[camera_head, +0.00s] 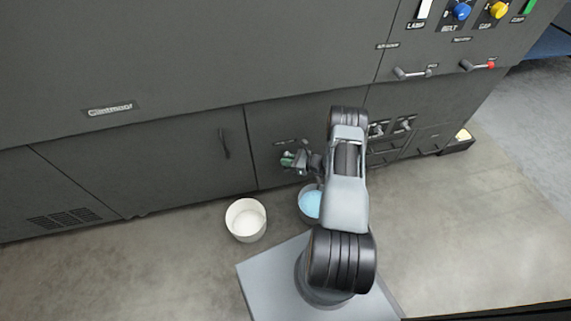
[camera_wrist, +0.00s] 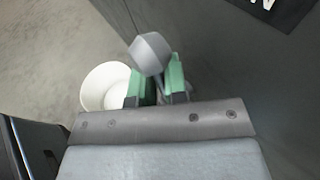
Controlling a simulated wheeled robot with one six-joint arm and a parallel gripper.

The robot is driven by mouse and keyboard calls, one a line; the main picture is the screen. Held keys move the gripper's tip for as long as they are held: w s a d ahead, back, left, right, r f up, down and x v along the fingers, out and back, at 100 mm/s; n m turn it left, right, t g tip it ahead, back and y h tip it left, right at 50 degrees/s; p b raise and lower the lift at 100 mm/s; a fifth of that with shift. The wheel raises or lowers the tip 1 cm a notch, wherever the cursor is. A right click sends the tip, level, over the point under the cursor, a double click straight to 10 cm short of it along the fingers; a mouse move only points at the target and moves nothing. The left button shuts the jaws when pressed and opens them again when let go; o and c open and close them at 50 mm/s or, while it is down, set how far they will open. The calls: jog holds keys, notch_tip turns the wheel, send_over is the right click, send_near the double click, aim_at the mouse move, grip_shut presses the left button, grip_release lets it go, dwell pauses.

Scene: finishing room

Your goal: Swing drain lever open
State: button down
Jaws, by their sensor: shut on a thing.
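My gripper (camera_head: 292,160) reaches to the low front panel of the dark grey machine. In the wrist view its green-padded fingers (camera_wrist: 160,85) are shut on the drain lever (camera_wrist: 150,53). The lever's grey rounded end stands out past the fingertips, and its stem runs down between the pads. In the head view the gripper and arm hide most of the lever and its pivot, so its angle is hard to tell.
A white bucket (camera_head: 245,220) stands on the floor left of my arm. A bucket with blue contents (camera_head: 310,204) is partly behind my arm. Other levers (camera_head: 412,73) and coloured knobs (camera_head: 461,11) sit higher right. Floor at left is clear.

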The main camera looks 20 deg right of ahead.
jog(key=c, duration=1.4)
grip_release()
jog(key=shift+d, duration=0.1)
jog(key=p+v, duration=0.3)
jog(key=v, duration=1)
jog(key=shift+s+d+f, duration=0.1)
jog(key=shift+s+d, duration=0.15)
jog(key=shift+s, duration=0.15)
